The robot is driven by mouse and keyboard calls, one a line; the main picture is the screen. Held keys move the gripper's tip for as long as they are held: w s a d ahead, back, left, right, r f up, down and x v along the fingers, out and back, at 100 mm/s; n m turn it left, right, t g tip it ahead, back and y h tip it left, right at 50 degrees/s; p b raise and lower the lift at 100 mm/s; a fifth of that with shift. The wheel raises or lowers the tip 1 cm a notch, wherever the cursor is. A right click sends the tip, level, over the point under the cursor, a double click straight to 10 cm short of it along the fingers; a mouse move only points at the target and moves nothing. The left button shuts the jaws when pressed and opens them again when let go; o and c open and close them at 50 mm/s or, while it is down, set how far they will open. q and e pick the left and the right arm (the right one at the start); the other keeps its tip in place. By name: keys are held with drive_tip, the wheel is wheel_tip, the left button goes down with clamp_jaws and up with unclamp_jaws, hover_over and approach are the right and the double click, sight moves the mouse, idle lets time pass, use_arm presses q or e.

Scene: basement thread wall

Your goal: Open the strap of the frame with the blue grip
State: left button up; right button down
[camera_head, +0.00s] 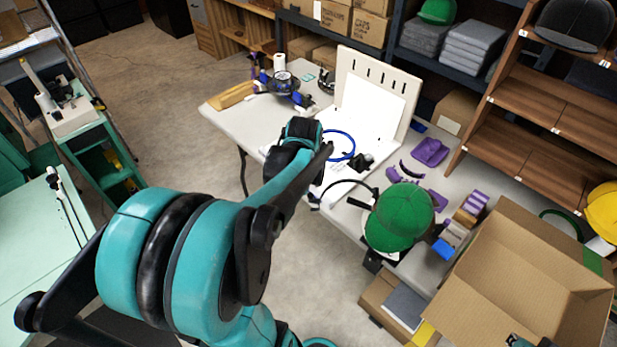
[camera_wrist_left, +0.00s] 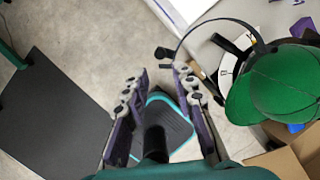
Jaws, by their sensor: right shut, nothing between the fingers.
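A dark round device with blue parts (camera_head: 284,86) stands at the table's far left end; I cannot tell which blue part is a grip. A thin dark curved band (camera_head: 350,183), which looks like a strap, arches out beside a green cap (camera_head: 402,212). In the left wrist view the band (camera_wrist_left: 215,22) has a black piece at its free end, left of the cap (camera_wrist_left: 275,85). My left gripper (camera_wrist_left: 160,85) is open and empty, over the floor beside the table. My right gripper (camera_head: 515,341) barely shows at the bottom edge, shut and holding nothing.
A blue ring (camera_head: 340,146) lies by a white slotted board (camera_head: 375,80). Purple pieces (camera_head: 430,152) lie behind the cap. An open cardboard box (camera_head: 530,270) stands right. My left arm covers much of the middle. Shelves line the back.

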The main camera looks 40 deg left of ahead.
use_arm(q)
drive_tip(key=shift+v, duration=1.55)
drive_tip(key=shift+d, duration=0.1)
drive_tip(key=s+d+r+n+t+h, duration=0.1)
drive_tip(key=s+d+n+t, duration=0.1)
drive_tip(key=d+n, duration=0.8)
drive_tip(key=s+d+n+t, duration=0.2)
drive_tip(key=s+d+n, duration=0.1)
drive_tip(key=d+n, duration=0.8)
drive_tip(key=n, duration=0.3)
drive_tip(key=shift+d+r+n+t+h, duration=0.3)
drive_tip(key=shift+r+h, duration=0.05)
drive_tip(key=shift+h, duration=0.05)
